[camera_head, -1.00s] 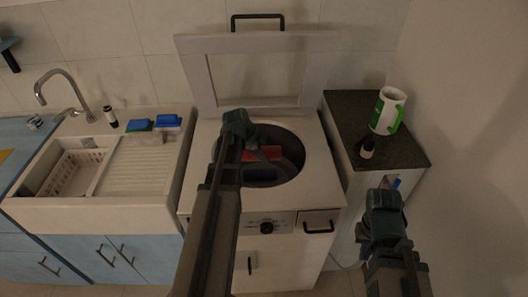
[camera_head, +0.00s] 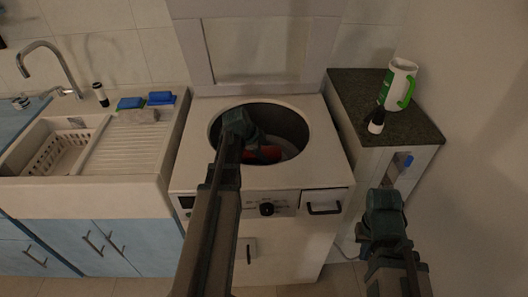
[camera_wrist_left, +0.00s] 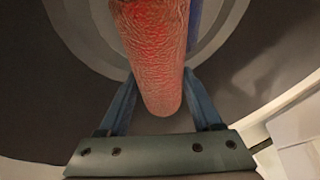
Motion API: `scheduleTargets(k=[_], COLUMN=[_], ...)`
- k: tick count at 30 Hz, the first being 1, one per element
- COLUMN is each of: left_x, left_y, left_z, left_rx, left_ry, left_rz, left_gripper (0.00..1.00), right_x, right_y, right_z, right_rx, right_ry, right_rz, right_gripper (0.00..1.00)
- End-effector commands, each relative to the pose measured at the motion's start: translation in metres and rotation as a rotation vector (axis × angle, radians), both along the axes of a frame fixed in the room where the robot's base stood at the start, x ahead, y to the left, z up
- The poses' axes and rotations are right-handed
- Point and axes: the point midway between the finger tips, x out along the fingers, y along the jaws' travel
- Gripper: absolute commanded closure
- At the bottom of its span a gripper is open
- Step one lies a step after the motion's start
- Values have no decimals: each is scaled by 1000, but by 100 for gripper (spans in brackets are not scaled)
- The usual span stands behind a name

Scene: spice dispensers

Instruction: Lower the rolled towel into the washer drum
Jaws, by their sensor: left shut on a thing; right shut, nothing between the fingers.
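The white top-loading washer (camera_head: 325,165) stands in the middle with its lid up and its round drum opening (camera_head: 290,122) uncovered. The red rolled towel (camera_head: 262,154) shows low inside the opening, partly hidden by my left gripper (camera_head: 255,143). In the left wrist view the towel (camera_wrist_left: 155,45) is a textured red roll between the fingers (camera_wrist_left: 160,90), which are shut on it. The grey drum wall surrounds it there. My right gripper (camera_head: 385,205) is shut and empty, in front of the cabinet at right.
The raised lid (camera_head: 185,45) stands behind the opening. The sink (camera_head: 85,190) at left has a white basket (camera_head: 58,150) and sponges (camera_head: 160,98).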

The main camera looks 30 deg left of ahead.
Motion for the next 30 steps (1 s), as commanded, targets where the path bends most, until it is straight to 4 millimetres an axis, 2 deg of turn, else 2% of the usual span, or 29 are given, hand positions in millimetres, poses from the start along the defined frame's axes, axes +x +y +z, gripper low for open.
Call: scheduleTargets(k=[1,12,18,26,27,30], left_x=[0,0,0,0,0,0], left_y=[0,0,0,0,0,0], left_z=[-12,-53,-62,-62,-62,-62], left_rx=[0,0,0,0,0,0], left_ry=[0,0,0,0,0,0], left_rz=[0,0,0,0,0,0], left_gripper=[100,100,100,100,32,15], right_x=[0,0,0,0,0,0], right_y=[0,0,0,0,0,0], right_z=[-12,-53,-62,-62,-62,-62], right_rx=[0,0,0,0,0,0], right_ry=[0,0,0,0,0,0], right_rz=[0,1,1,1,1,1], right_gripper=[100,100,100,100,100,100])
